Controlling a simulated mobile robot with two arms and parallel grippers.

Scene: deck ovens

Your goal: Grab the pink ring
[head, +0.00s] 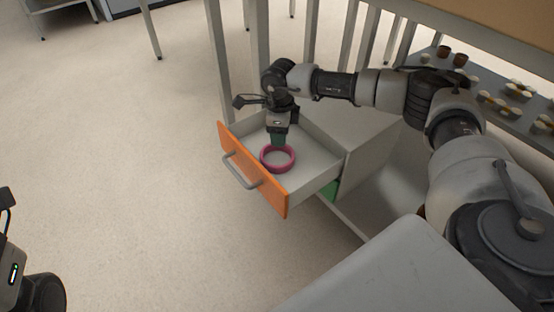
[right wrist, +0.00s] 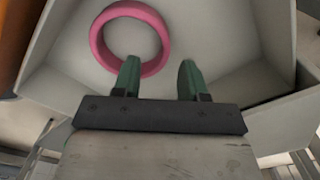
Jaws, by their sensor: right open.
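The pink ring (head: 278,169) lies flat inside an open drawer (head: 312,178) with an orange front. It also shows at the upper left of the right wrist view (right wrist: 104,55). My right gripper (head: 279,143) points down into the drawer at the ring's far rim. In the right wrist view its two green fingers (right wrist: 159,76) are apart with nothing held. The left finger overlaps the ring's lower right rim, and part of the rim shows between the fingers; I cannot tell whether they touch. My left gripper's fingers are not in view.
The drawer's orange front (head: 252,170) has a grey handle (head: 240,172). A green drawer front (head: 332,189) shows below. A rack shelf (head: 490,92) with small brown and pale items stands at the upper right.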

